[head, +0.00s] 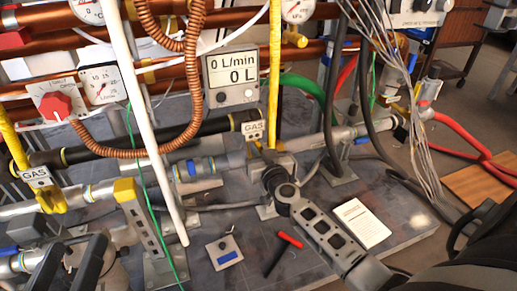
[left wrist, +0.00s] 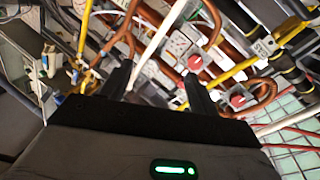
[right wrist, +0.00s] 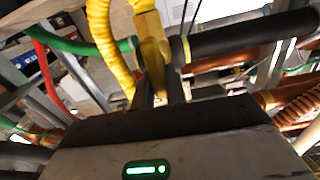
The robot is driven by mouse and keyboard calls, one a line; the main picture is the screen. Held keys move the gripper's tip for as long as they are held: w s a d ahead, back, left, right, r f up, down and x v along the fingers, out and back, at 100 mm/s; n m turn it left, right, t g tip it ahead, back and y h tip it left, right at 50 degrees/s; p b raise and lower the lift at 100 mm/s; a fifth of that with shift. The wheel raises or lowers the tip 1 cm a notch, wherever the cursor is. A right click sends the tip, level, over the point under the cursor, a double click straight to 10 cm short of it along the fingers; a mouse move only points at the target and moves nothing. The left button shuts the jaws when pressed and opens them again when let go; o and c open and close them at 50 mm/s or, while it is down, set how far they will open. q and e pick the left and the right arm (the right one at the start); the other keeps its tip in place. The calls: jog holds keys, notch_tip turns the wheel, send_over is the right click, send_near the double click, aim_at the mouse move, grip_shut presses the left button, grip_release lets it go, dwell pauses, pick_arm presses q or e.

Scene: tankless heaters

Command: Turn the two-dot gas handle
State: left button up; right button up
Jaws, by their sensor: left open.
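A yellow gas pipe (head: 275,70) with a GAS tag (head: 253,130) runs down at the middle of the head view. A second GAS tag (head: 35,177) with a yellow handle (head: 50,200) is at the left. The dots on the tags are too small to count. In the right wrist view my right gripper (right wrist: 160,92) has its fingers close together around a yellow handle (right wrist: 152,45), beside a black pipe (right wrist: 250,35).
A flow display (head: 230,75), a red knob (head: 55,105) and copper hoses stand at the back. A white pipe (head: 145,120) crosses in front. A paper sheet (head: 361,223) and a red-handled tool (head: 285,250) lie on the grey slab. Cables (head: 400,110) hang at the right.

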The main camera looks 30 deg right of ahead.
grip_shut()
jog(key=shift+m, duration=0.4)
jog(key=shift+d+m+p, duration=0.15)
jog(key=shift+m+p, duration=0.2)
jog(key=shift+m, duration=0.65)
jog(key=shift+s+d+f+m, duration=0.1)
jog(key=shift+d+f+m, duration=0.05)
jog(key=shift+m, duration=0.75)
jog(key=shift+f+m, duration=0.1)
jog(key=shift+m, duration=0.8)
pick_arm(q)
jog(key=shift+w+a+r+m+t+b, duration=0.1)
jog(key=shift+w+r+m+t+b, duration=0.15)
jog(key=shift+r+m+t+b, duration=0.45)
pick_arm(e)
jog(key=shift+s+d+f+m, duration=0.1)
jog(key=shift+f+m, duration=0.1)
jog(key=shift+m, duration=1.55)
jog(key=shift+w+d+f+m, duration=0.15)
jog(key=shift+f+m, duration=0.1)
jog(key=shift+m, duration=1.45)
jog(key=shift+s+d+f+m, duration=0.1)
jog(key=shift+s+f+m, duration=0.1)
jog(key=shift+m, duration=1.55)
pick_arm(q)
jog(key=shift+r, duration=0.1)
